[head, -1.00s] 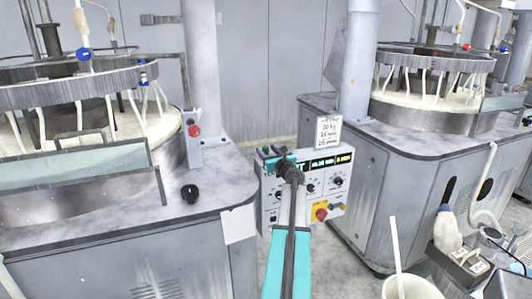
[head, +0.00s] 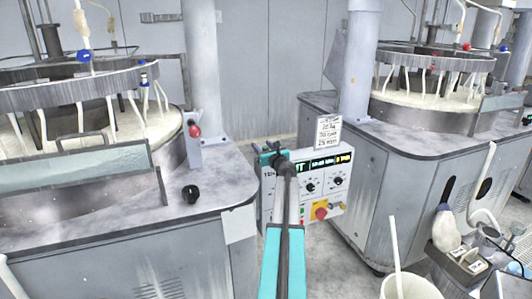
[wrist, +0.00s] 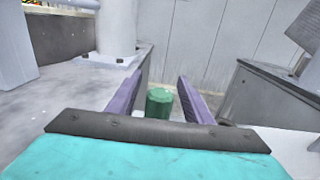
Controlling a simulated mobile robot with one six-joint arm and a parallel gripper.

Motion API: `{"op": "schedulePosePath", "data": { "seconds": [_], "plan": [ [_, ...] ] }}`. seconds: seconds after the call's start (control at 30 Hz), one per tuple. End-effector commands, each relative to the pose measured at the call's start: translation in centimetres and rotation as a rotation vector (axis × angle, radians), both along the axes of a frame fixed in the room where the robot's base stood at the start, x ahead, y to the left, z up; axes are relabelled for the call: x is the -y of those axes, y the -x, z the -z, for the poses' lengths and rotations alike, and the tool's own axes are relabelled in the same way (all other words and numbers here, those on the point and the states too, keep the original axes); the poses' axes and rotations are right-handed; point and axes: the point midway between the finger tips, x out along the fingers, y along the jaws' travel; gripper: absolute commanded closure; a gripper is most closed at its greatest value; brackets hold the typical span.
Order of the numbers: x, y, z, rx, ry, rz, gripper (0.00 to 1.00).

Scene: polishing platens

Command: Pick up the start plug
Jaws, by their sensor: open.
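A green cylinder, which I take to be the start plug (wrist: 159,103), shows in the wrist view between the two purple fingers of my gripper (wrist: 159,84). The fingers are open, one on each side of it, with a gap on both sides. I see no contact, and how deep it sits between them is hard to tell. In the head view my gripper's teal body (head: 267,156) is above the left end of the control box (head: 270,200); my arm hides the plug there.
The control box has black knobs, a red knob on yellow (head: 320,212) and a paper sign (head: 328,131) on top. A polishing machine with a grey deck (head: 110,205) stands left, another (head: 400,140) right. A black knob (head: 190,194) sits on the left deck. A white bucket (head: 410,288) stands front right.

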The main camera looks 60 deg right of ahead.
Motion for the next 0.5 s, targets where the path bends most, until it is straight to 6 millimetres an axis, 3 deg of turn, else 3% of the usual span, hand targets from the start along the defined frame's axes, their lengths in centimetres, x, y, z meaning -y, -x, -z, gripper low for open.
{"op": "schedulePosePath", "data": {
  "seconds": [0.23, 0.5],
  "plan": [
    [-0.01, 0.01, 0.0, 0.0, 0.0, 0.0, 0.54],
    [-0.01, 0.0, 0.0, 0.0, 0.0, 0.0, 0.98]
  ]
}}
